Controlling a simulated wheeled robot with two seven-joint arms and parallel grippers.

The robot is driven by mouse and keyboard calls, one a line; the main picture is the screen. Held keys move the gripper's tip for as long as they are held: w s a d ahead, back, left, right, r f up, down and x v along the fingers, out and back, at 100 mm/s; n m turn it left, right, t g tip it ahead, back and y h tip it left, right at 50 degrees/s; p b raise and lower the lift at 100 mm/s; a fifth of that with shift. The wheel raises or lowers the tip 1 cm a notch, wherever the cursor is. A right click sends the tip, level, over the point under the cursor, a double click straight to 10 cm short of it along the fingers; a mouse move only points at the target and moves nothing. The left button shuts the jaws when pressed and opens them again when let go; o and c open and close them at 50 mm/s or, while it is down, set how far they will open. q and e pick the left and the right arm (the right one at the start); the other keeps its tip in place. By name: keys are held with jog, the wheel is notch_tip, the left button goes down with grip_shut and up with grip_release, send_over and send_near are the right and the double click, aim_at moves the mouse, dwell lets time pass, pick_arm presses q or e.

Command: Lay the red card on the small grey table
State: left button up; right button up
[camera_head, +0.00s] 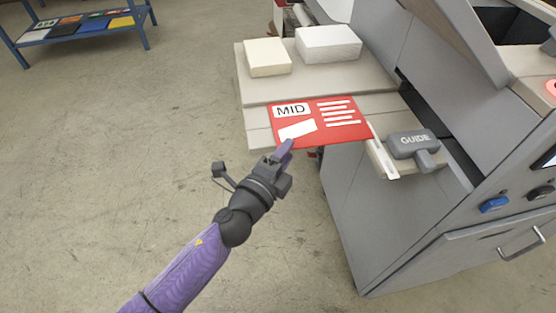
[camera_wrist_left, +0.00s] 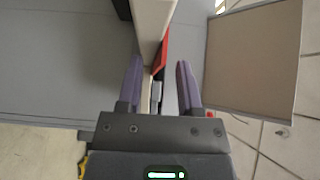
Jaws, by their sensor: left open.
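The red card (camera_head: 345,134), marked MID with white panels and lines, lies flat or nearly flat over a light grey ledge (camera_head: 257,116) on the machine's side. I cannot tell whether it fully rests there, or whether this ledge is the small grey table. My left gripper (camera_head: 286,147) is at the card's near left edge in the head view. In the left wrist view the gripper (camera_wrist_left: 159,66) is open, and the card (camera_wrist_left: 161,52) shows as a thin red strip between and beyond the fingers. The right gripper is not in view.
A grey tool marked GUIDE (camera_head: 410,143) and a white strip (camera_head: 382,155) are right of the card. Two pale blocks (camera_head: 267,58) (camera_head: 328,43) stand behind it. The machine (camera_head: 400,210) fills the right. A blue rack (camera_head: 85,29) stands far left; floor between is clear.

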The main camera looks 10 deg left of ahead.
pick_arm(q)
jog(key=v, duration=0.9)
jog(key=shift+s, duration=0.15)
jog(key=shift+a, duration=0.1)
jog(key=s+a+f+n+g+y, duration=0.2)
jog(key=s+a+f+n+g, duration=0.15)
jog(key=f, duration=0.55)
jog(key=s+a+f+n+g+y, duration=0.2)
jog(key=s+f+n, duration=0.25)
jog(key=f, duration=0.55)
jog(key=s+a+f+n+g+y, duration=0.2)
jog(key=s+a+f+n+g, duration=0.15)
jog(key=f, duration=0.55)
jog(key=s+f+n+g, duration=0.3)
jog(key=s+f+n, duration=0.1)
jog(key=s, duration=0.6)
jog(key=s+a+f+n+g+y, duration=0.1)
jog(key=s+f+n+g, duration=0.3)
jog(key=s, duration=0.7)
jog(key=shift+a+f, duration=0.3)
jog(key=shift+f, duration=0.25)
jog(key=shift+n, duration=0.25)
